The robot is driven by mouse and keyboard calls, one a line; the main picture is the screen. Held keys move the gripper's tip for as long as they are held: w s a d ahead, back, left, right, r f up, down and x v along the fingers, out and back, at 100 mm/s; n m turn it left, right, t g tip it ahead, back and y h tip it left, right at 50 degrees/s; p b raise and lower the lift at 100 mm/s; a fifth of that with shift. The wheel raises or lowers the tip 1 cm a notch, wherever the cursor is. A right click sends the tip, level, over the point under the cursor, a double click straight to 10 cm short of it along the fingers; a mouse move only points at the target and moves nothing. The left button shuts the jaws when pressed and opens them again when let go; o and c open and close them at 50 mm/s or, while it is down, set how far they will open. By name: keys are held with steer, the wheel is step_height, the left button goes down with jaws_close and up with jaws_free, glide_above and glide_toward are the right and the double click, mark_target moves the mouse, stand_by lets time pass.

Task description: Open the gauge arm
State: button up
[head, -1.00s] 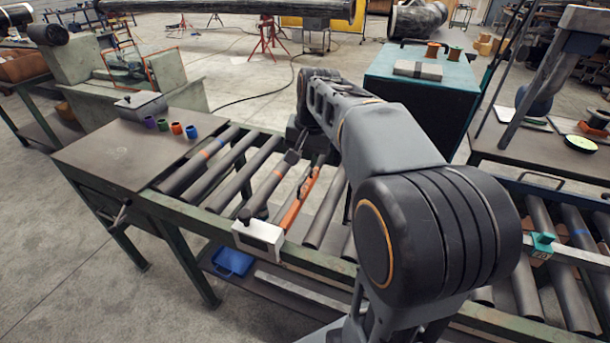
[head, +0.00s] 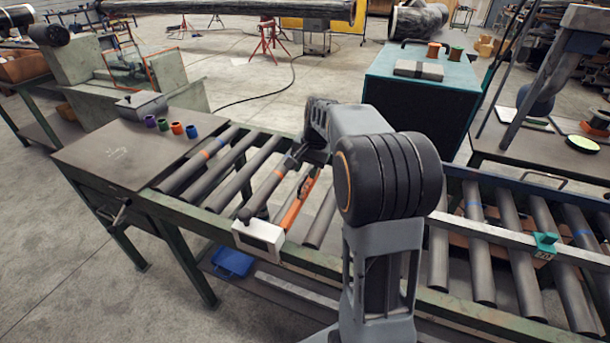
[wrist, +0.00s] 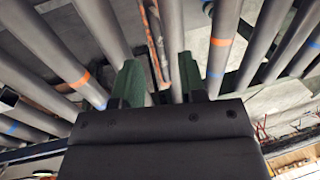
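I cannot tell for sure which part is the gauge arm. One candidate is a long orange bar (head: 298,207) lying between the rollers, behind a white box (head: 258,236) on the front rail. Another is a pale beam (head: 490,232) across the right rollers, carrying a teal block (head: 543,243). My gripper (head: 286,168) is over the left rollers, near the far end of the orange bar. In the wrist view its two green-padded fingers (wrist: 159,84) are apart with nothing held between them. A thin orange-brown strip (wrist: 155,45) shows beyond the gap.
A flat table (head: 110,160) with several coloured cups stands left of the rollers. A teal-topped cabinet (head: 385,65) stands behind, with spools and a grey box on top. A blue case (head: 233,262) lies on the lower shelf. The floor at front left is clear.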

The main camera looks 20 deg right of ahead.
steer(key=shift+w+a+f, duration=0.1)
steer(key=shift+f, duration=0.55)
steer(key=shift+w+a+f, duration=0.1)
steer(key=shift+f, duration=0.55)
steer(key=shift+c, duration=0.3)
jaws_close()
